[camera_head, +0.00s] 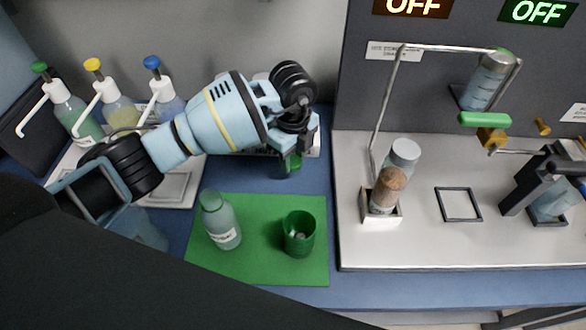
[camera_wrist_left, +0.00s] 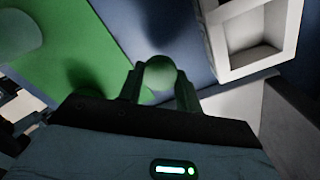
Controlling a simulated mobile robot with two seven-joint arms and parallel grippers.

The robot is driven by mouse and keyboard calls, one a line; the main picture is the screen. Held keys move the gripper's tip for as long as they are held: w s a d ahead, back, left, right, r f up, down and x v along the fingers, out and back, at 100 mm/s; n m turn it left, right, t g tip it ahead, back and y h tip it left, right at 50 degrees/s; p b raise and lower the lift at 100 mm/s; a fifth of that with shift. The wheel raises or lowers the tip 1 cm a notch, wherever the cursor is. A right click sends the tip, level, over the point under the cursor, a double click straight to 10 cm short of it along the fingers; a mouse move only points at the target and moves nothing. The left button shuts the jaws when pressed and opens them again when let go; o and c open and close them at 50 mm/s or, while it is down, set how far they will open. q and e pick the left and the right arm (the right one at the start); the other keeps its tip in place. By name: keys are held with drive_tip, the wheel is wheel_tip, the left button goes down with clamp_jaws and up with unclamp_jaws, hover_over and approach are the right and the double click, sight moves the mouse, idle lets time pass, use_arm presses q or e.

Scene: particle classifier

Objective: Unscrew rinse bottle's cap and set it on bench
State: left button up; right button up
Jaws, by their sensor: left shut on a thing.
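My left gripper (camera_head: 291,163) is shut on a small green cap (camera_head: 294,161), over the blue bench just behind the green mat. In the left wrist view the round green cap (camera_wrist_left: 161,74) sits between the two fingers of my left gripper (camera_wrist_left: 160,88). I cannot tell whether the cap touches the bench. A pale green bottle (camera_head: 222,228) with a white label stands on the green mat (camera_head: 260,270), apart from the gripper; I cannot make out its mouth clearly. My right gripper is not in view.
A green cup (camera_head: 299,236) stands on the mat right of the bottle. Several pump bottles (camera_head: 122,112) stand behind my left arm. A white tray (camera_head: 178,190) lies left of the mat. The grey apparatus base (camera_head: 430,240) is at right, holding a vial (camera_head: 386,188).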

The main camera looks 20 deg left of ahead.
sight(293, 178)
use_arm(q)
wheel_tip(293, 178, down, 5)
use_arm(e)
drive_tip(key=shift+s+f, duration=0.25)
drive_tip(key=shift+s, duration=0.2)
use_arm(q)
drive_tip(key=o, duration=1.1)
drive_tip(key=shift+f, duration=0.1)
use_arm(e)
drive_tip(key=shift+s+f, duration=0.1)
